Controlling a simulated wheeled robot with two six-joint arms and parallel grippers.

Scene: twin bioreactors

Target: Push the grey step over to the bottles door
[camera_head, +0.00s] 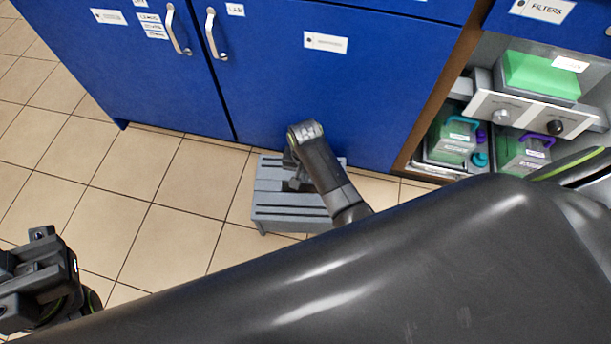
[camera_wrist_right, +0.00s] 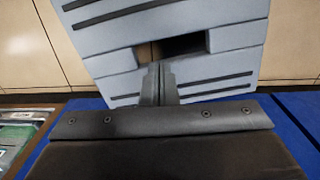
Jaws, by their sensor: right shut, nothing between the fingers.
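The grey step (camera_head: 270,172) stands on the tiled floor close in front of the right blue door, with dark grip strips along its top. In the right wrist view the step (camera_wrist_right: 105,60) fills the upper middle, with a dark slot in its top. My right gripper (camera_head: 295,182) is over the step; its fingers (camera_wrist_right: 159,82) are together and empty, beside the slot. I cannot tell whether they touch the step. My left gripper (camera_head: 38,285) is at the lower left, away from the step; its finger gap is unclear. I cannot read which door is the bottles door.
Two blue cabinet doors (camera_head: 270,90) with silver handles stand behind the step. Tiled floor (camera_head: 165,235) is clear left of the step. My dark arm hides the lower right.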

